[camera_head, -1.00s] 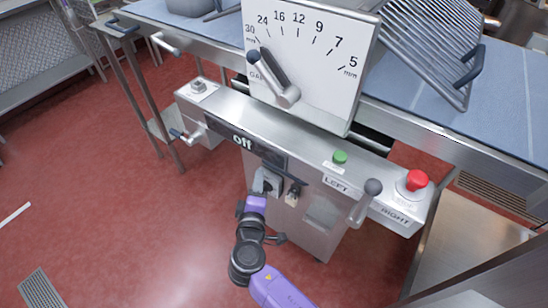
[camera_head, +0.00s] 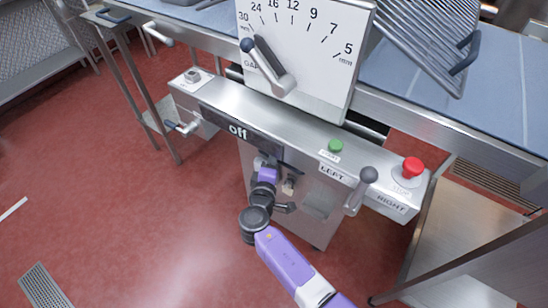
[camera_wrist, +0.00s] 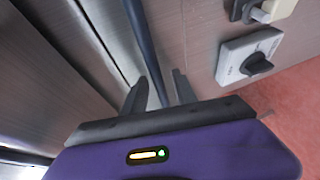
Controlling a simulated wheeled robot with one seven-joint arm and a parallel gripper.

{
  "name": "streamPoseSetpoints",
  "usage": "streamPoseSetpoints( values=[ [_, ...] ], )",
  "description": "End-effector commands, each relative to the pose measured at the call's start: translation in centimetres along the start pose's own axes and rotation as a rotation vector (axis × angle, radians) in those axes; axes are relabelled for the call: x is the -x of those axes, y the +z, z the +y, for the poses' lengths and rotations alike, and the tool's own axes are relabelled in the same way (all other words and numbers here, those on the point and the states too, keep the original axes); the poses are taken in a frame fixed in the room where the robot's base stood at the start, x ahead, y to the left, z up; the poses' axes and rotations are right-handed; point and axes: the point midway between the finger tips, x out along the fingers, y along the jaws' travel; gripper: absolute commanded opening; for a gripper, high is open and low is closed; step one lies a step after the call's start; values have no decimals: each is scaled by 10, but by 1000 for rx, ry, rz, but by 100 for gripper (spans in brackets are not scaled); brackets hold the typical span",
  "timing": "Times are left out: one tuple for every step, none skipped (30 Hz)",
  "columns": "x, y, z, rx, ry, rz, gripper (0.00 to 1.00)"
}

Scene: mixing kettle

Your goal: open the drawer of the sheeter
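In the wrist view the dark bar (camera_wrist: 144,40) runs down between the two fingers of my gripper (camera_wrist: 163,78). The fingers stand apart, one on each side of the bar, with gaps showing. The drawer looks closed.
A grey box with a black rotary switch (camera_wrist: 250,58) is on the housing close to my gripper. A lever (camera_head: 362,190), a green button (camera_head: 335,145) and a red stop button (camera_head: 412,168) are to the right.

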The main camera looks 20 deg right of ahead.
Motion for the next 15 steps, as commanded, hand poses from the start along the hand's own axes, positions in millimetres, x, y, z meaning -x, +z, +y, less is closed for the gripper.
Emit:
streamPoseSetpoints(
  values=[
    [0,0,0,0,0,0,34],
    [0,0,0,0,0,0,34],
    [0,0,0,0,0,0,34],
    [0,0,0,0,0,0,34],
    [0,0,0,0,0,0,34],
    [0,0,0,0,0,0,30],
    [0,0,0,0,0,0,24],
    [0,0,0,0,0,0,18],
    [0,0,0,0,0,0,10],
    [0,0,0,0,0,0,4],
    [0,0,0,0,0,0,0],
    [0,0,0,0,0,0,0],
    [0,0,0,0,0,0,0],
    [0,0,0,0,0,0,0],
    [0,0,0,0,0,0,0]
  ],
)
